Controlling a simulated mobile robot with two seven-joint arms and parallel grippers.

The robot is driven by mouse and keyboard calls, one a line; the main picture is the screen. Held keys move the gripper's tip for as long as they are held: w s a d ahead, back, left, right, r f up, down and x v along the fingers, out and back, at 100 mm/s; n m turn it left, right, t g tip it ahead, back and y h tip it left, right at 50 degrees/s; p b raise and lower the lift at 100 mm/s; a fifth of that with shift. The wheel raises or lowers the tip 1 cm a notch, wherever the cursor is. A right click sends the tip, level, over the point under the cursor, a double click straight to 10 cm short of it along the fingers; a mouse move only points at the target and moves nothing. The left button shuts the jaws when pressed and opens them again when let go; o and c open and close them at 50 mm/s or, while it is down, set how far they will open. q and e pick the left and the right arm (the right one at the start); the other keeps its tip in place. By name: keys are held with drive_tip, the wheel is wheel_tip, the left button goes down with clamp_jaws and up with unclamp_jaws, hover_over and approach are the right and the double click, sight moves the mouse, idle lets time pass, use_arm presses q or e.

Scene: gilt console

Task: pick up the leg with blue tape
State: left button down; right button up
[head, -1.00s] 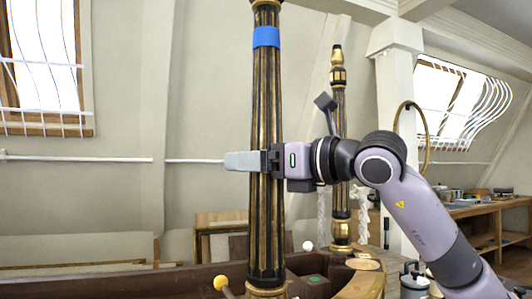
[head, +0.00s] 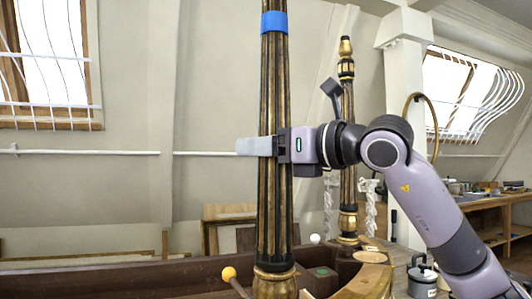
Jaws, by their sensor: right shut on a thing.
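The leg with blue tape (head: 274,200) is a tall fluted column in black and gold. It stands about upright in the head view, with a band of blue tape (head: 274,22) near the top of the picture. Its top end is cut off by the frame. My right gripper (head: 268,146) comes in from the right and is shut on the leg around mid-height, below the tape. The leg's gold foot (head: 275,282) is at the bottom edge, so I cannot tell whether it rests on anything. My left gripper is not in view.
A second black and gold leg (head: 347,150) stands behind on the right, without blue tape. A dark wooden trough (head: 130,278) runs along the bottom, with a yellow-ended handle (head: 229,273) nearby. A metal pot (head: 422,277) stands at lower right. A workbench (head: 490,205) is farther back.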

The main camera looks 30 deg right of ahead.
sight(266, 11)
wheel_tip(266, 11, up, 19)
drive_tip(key=p, duration=0.4)
drive_tip(key=shift+s+p, duration=0.1)
drive_tip(key=shift+p, duration=0.3)
drive_tip(key=shift+r, duration=0.15)
drive_tip(key=shift+r+p, duration=2.45)
drive_tip(key=shift+p, duration=0.15)
drive_tip(key=shift+f, duration=0.1)
